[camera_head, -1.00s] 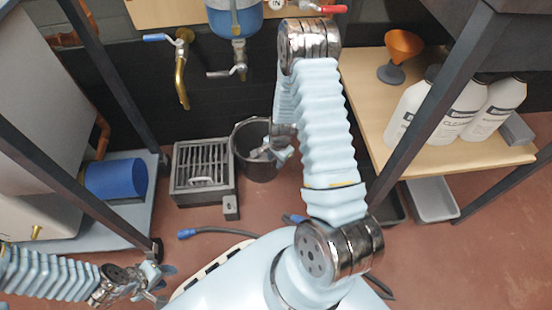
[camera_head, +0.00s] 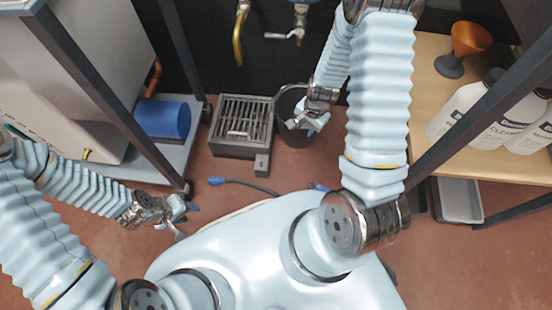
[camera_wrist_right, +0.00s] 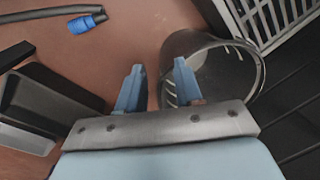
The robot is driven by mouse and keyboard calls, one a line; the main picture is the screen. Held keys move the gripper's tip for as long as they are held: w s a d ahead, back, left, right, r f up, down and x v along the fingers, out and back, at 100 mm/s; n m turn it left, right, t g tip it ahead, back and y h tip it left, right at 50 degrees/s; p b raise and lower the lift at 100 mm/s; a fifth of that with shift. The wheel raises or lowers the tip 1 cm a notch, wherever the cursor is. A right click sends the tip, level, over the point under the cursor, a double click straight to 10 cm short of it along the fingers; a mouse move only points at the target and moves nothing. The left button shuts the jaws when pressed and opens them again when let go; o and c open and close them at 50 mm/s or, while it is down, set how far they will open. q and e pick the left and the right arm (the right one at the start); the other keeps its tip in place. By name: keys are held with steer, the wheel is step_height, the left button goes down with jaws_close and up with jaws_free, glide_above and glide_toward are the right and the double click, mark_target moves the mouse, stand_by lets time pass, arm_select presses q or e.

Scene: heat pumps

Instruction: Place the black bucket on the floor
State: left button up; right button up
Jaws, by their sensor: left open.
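The black bucket (camera_head: 290,101) stands upright beside the floor grate, apparently on the floor. It also shows in the right wrist view (camera_wrist_right: 228,75), with its round opening and part of its inside visible. My right gripper (camera_head: 304,121) is at the bucket's right rim, partly covering it. In the right wrist view its two blue fingers (camera_wrist_right: 158,85) are apart; the right finger overlaps the bucket and the left one is over the floor. Whether they touch the rim I cannot tell. My left gripper (camera_head: 176,213) is open and empty at the lower left, away from the bucket.
The metal drain grate (camera_head: 242,122) is left of the bucket. A blue-tipped hose (camera_head: 238,183) lies on the reddish floor in front. A wooden shelf (camera_head: 428,110) with an orange funnel (camera_head: 470,40) and white bottles is right. A grey tray (camera_head: 460,203) lies below it.

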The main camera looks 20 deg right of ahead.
steer(key=s+a+f+n+y, duration=0.1)
steer(key=s+a+n, duration=0.3)
steer(key=a, duration=0.5)
steer(key=s+a+f+n+y, duration=0.2)
steer(key=s+a+f+n, duration=0.1)
steer(key=s+a+n, duration=0.2)
steer(key=a+n, duration=0.2)
steer(key=a, duration=0.2)
steer(key=shift+a+f, duration=0.3)
